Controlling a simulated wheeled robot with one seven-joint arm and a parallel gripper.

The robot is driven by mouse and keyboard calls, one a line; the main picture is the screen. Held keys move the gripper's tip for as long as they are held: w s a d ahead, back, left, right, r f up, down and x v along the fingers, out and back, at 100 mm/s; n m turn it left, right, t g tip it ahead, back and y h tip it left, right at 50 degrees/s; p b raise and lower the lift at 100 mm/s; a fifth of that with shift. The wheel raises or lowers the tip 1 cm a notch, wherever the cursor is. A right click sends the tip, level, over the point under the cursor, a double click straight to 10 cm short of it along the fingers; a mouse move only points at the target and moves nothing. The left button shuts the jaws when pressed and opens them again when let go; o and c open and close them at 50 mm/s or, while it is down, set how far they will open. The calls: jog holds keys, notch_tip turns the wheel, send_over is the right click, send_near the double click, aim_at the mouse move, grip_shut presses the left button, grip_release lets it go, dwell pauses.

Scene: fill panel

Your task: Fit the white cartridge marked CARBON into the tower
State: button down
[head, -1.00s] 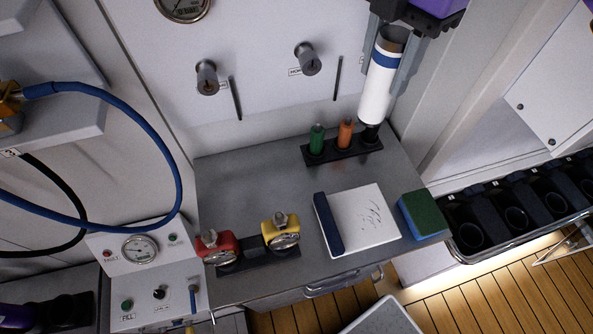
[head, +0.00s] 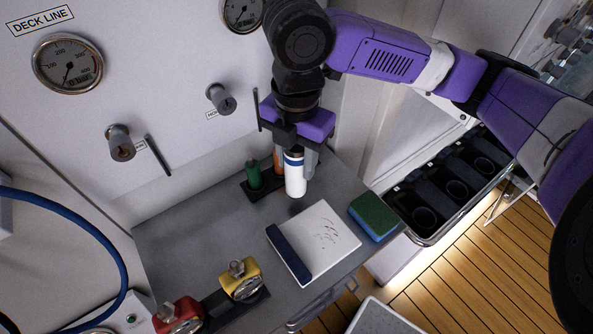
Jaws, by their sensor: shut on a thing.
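My gripper (head: 296,150), below my purple arm, is shut on a white cartridge (head: 295,180) with a blue band near its top. The cartridge hangs nearly upright over the grey counter, just in front of the rack's right part. No CARBON marking can be read on the side that shows. A black rack (head: 262,190) stands behind it with a green-topped piece (head: 253,174) and an orange one (head: 279,158), the latter partly hidden by the gripper. I cannot make out a tower in this view.
A white notepad (head: 322,240) and a green-blue sponge (head: 375,216) lie on the counter (head: 190,240). Red (head: 178,315) and yellow (head: 241,279) gauge fittings stand at the front left. Knobs (head: 221,99) stick out of the wall panel. A tray with dark wells (head: 433,226) is at right.

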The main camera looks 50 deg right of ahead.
aim_at(297, 173)
jog(key=shift+f, duration=1.85)
jog(key=shift+f, duration=0.15)
jog(key=c, duration=0.9)
grip_release()
jog(key=shift+o, duration=0.2)
